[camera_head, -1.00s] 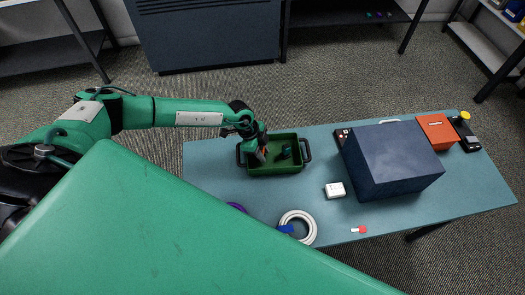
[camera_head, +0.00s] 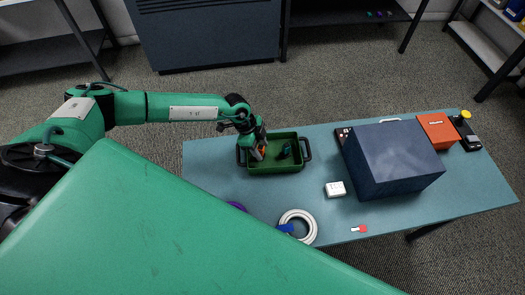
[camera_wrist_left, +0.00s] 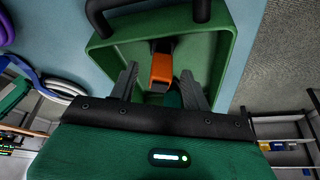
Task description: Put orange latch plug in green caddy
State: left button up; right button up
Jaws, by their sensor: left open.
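The green caddy (camera_head: 277,171) stands on the table with dark handles at both ends; its wall also shows in the left wrist view (camera_wrist_left: 222,60). The orange latch plug (camera_wrist_left: 161,70), with a dark end, is inside the caddy's outline in the left wrist view. My left gripper (camera_wrist_left: 158,76) is open, its fingers on either side of the plug with gaps visible. In the head view my left gripper (camera_head: 259,153) is at the caddy's left part and largely hides the plug. Whether the plug touches the caddy floor is unclear. My right gripper is out of view.
A dark teal item (camera_head: 286,151) is in the caddy. A white cable coil (camera_head: 310,225), a purple coil (camera_head: 237,206), a small white box (camera_head: 335,189) and a red-and-white item (camera_head: 359,229) lie nearer. A large dark blue box (camera_head: 395,165) and an orange box (camera_head: 437,131) stand right.

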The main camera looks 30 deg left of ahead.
pick_arm(q)
jog(key=b+v, duration=0.1)
jog(key=v, duration=0.8)
jog(key=shift+a+r+b, duration=0.15)
jog(key=shift+r+b, duration=0.25)
jog(key=shift+s+f, duration=0.1)
